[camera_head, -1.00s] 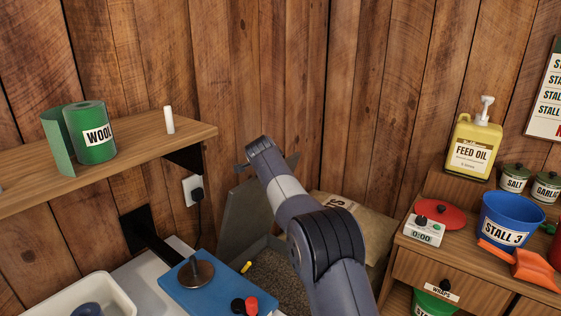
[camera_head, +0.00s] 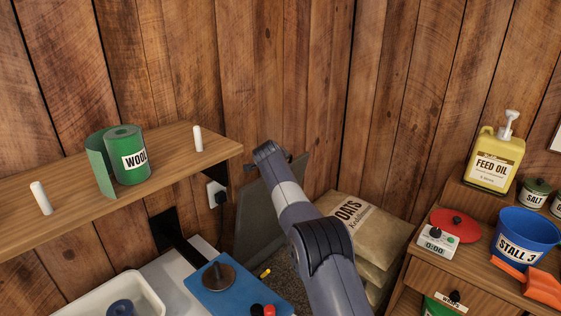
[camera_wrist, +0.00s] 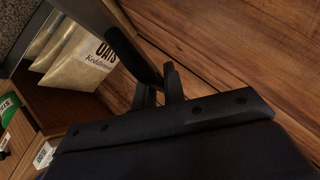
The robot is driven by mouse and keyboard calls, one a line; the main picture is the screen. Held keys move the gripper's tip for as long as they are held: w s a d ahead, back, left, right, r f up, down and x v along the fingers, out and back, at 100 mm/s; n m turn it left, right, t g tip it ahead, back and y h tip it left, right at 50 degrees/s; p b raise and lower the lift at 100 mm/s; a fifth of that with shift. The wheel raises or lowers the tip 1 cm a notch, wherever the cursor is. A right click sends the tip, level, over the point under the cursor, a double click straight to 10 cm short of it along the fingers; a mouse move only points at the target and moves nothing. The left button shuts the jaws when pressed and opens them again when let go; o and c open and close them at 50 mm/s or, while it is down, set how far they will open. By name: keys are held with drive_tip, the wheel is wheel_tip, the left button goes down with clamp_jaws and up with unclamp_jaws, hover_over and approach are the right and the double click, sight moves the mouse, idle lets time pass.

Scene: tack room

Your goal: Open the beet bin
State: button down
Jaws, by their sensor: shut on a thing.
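The beet bin's grey lid (camera_head: 258,215) stands raised, steeply tilted, beyond the blue board in the head view. Below it, grainy brown contents (camera_head: 284,288) show in the open bin; my arm hides part of it. No beet label shows. In the wrist view the dark lid (camera_wrist: 115,35) runs down to my gripper (camera_wrist: 160,88), whose two fingers are shut on its edge or handle; I cannot tell which. In the head view my arm's end covers the fingertips at the lid's top.
Oats sacks (camera_head: 352,226) lie right of the bin. A wooden shelf (camera_head: 60,210) with a green wool roll (camera_head: 128,157) juts out at left. A blue board (camera_head: 228,296) lies in front. A cabinet (camera_head: 446,268) with a Stall 3 bucket (camera_head: 526,232) stands at right.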

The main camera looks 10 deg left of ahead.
drive_tip(key=shift+r, duration=0.1)
drive_tip(key=c, duration=1.5)
unclamp_jaws()
drive_tip(key=shift+c, duration=0.2)
drive_tip(key=shift+o, duration=0.3)
drive_tip(key=shift+s+b, duration=0.2)
drive_tip(key=shift+b, duration=0.1)
drive_tip(key=b+v, duration=0.5)
drive_tip(key=v, duration=0.5)
drive_tip(key=shift+s+r, duration=0.15)
drive_tip(key=shift+r, duration=0.2)
drive_tip(key=shift+p+x, duration=2.7)
drive_tip(key=shift+x, duration=2.65)
drive_tip(key=shift+s+f, duration=0.1)
drive_tip(key=shift+f, duration=0.05)
